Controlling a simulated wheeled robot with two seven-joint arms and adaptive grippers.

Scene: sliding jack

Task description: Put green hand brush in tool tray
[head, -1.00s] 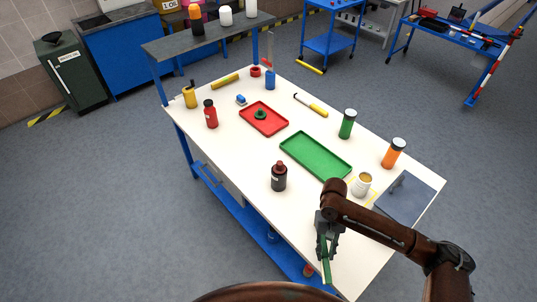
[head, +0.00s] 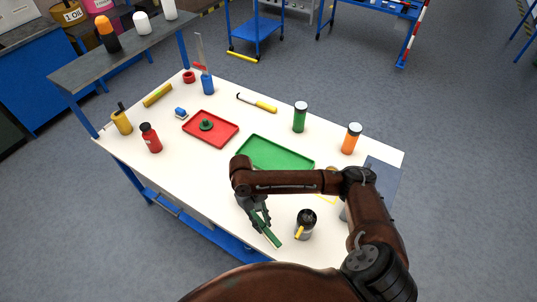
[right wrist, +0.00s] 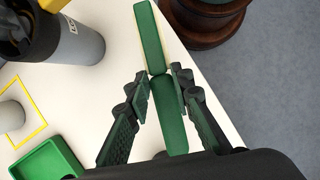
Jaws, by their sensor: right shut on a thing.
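The green hand brush (head: 270,235) is held in my right gripper (head: 259,216), over the near edge of the white table. In the right wrist view the brush (right wrist: 151,38) runs lengthwise between the fingers (right wrist: 163,88), pointing away from the wrist. Two shallow trays lie on the table: a green tray (head: 285,152), partly behind my right arm, and a red tray (head: 228,140) farther left. The frames do not show which is the tool tray. The green tray's corner also shows in the right wrist view (right wrist: 48,160). My left gripper is out of view.
A grey container (head: 306,230) with a dark top and yellow handle stands right of the brush. A dark green round piece (head: 206,125) sits in the red tray. Green (head: 300,118) and orange (head: 351,140) canisters stand behind. The table's left front (head: 170,175) is clear.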

